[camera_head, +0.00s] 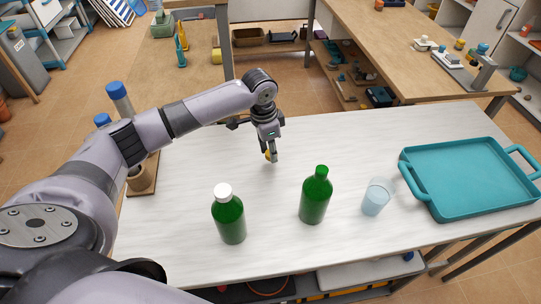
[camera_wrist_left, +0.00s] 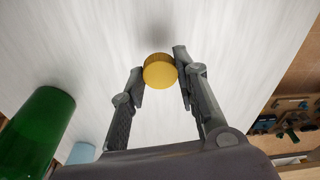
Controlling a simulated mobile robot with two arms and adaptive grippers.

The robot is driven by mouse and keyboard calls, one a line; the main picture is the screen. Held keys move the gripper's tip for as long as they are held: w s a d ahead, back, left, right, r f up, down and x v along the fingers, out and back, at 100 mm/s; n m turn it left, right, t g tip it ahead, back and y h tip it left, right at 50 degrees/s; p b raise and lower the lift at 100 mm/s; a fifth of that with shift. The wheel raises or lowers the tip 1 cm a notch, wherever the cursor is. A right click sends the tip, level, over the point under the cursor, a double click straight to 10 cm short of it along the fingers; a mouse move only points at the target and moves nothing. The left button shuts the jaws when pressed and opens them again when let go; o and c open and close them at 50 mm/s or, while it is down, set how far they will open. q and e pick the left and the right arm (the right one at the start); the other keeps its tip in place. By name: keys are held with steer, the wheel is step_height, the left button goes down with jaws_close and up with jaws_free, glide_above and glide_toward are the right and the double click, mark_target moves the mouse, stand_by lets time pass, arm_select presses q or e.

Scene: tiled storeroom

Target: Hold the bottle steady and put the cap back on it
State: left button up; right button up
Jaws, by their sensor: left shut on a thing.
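My left gripper (camera_head: 271,156) is shut on a small round yellow cap (camera_wrist_left: 159,71), with a fingertip on each side of it. In the head view the cap (camera_head: 268,155) is partly hidden by the fingers. It appears to be just above the table. A green bottle with a green top (camera_head: 314,198) stands upright in front and to the right of the gripper. Another green bottle, with a white cap (camera_head: 229,217), stands upright in front and to the left. A green bottle (camera_wrist_left: 38,130) shows in part in the left wrist view. My right gripper is not in view.
A clear bluish cup (camera_head: 376,197) stands right of the bottles on the white table (camera_head: 190,180). A teal tray (camera_head: 470,180) lies at the right. Blue-capped items (camera_head: 118,97) stand at the left edge, partly behind my arm. The table around the gripper is clear.

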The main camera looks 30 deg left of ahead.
arm_select(q)
step_height(320, 180, up, 17)
steer(key=shift+f, duration=0.1)
stand_by(0.3)
